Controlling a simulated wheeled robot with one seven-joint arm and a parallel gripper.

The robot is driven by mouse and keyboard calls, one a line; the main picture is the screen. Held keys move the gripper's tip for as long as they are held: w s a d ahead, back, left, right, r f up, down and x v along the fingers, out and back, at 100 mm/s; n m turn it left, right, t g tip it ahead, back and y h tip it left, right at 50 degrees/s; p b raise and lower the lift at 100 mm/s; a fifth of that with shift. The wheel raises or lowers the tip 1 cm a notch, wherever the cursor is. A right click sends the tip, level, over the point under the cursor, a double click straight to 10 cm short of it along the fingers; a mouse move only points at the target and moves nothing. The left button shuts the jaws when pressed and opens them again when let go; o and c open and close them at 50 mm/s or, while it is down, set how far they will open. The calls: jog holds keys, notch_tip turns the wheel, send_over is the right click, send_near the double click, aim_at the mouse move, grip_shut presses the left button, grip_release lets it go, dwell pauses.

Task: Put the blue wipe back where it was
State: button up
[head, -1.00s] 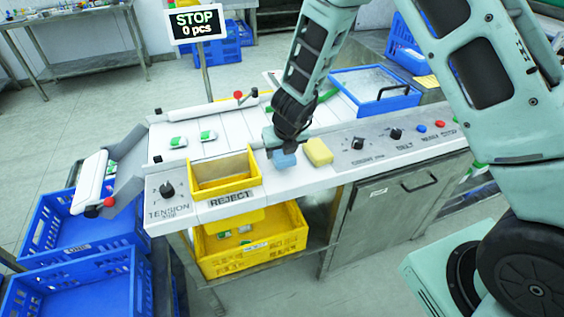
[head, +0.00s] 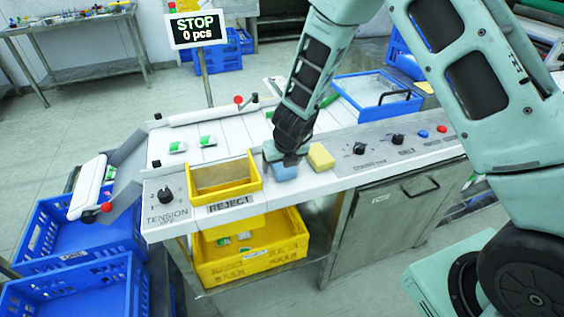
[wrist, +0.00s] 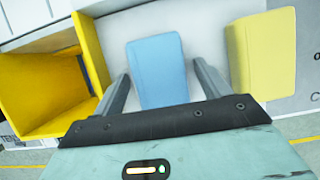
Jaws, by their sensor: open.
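The blue wipe (head: 284,172) lies on the white front ledge of the machine, between the yellow reject bin and a yellow block. In the wrist view the blue wipe (wrist: 158,70) sits between the two fingers, with a gap on each side. My gripper (head: 284,158) is open and low over the wipe; in the wrist view its fingers (wrist: 160,88) straddle the wipe's near part. The gripper hides part of the wipe in the head view.
The yellow reject bin (head: 225,196) stands close on the left, its wall near the left finger. The yellow block (head: 320,157) lies close on the right. Knobs and buttons (head: 398,139) run along the panel further right. A blue tray (head: 378,101) sits behind.

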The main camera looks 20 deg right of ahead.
jog(key=p+v, duration=0.5)
jog(key=v, duration=0.7)
jog(key=s+a+r+n+g+y, duration=0.1)
jog(key=s+a+r+n+y, duration=0.1)
jog(key=s+a+r+n, duration=0.65)
jog(key=s+a+r+n+g+y, duration=0.15)
jog(key=s+a+n, duration=0.3)
jog(key=n, duration=0.85)
jog(key=s+d+r+n+g+h, duration=0.1)
jog(key=s+d+r+n, duration=0.1)
jog(key=s+n, duration=0.6)
jog(key=s+d+r+n+g+h, duration=0.1)
jog(key=s+d+n, duration=0.3)
jog(key=n, duration=1)
jog(key=s+h, duration=0.1)
jog(key=s, duration=0.2)
jog(key=shift+s+d+r, duration=0.4)
